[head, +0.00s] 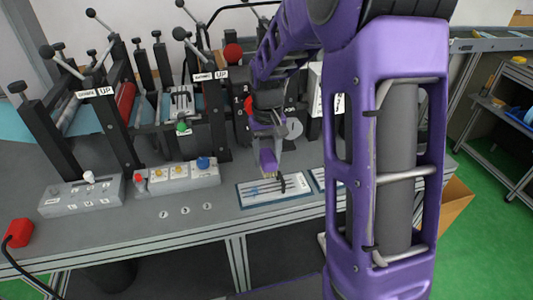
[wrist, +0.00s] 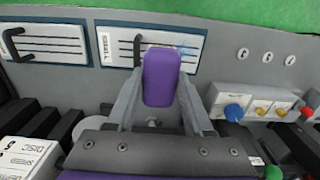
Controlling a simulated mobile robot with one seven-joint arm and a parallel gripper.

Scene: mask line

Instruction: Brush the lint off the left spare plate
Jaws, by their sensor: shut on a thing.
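The left spare plate (head: 262,198) is a white lined panel with a blue border and a black handle, lying flat on the grey bench in the head view. It also shows at the top middle of the wrist view (wrist: 122,42). Light-blue lint (head: 254,189) lies on its left part; in the wrist view the lint (wrist: 187,48) is right of the held block. My gripper (head: 268,158) is shut on a purple block (wrist: 161,76), probably the brush. The block is over or near the plate; its underside is hidden, so I cannot tell whether it touches.
A second, similar plate (wrist: 48,46) lies beside it, partly hidden by my arm in the head view. A button box (head: 180,175) with coloured knobs stands left of the plate. Black-framed machines with levers stand behind. The bench front edge is close to the plate.

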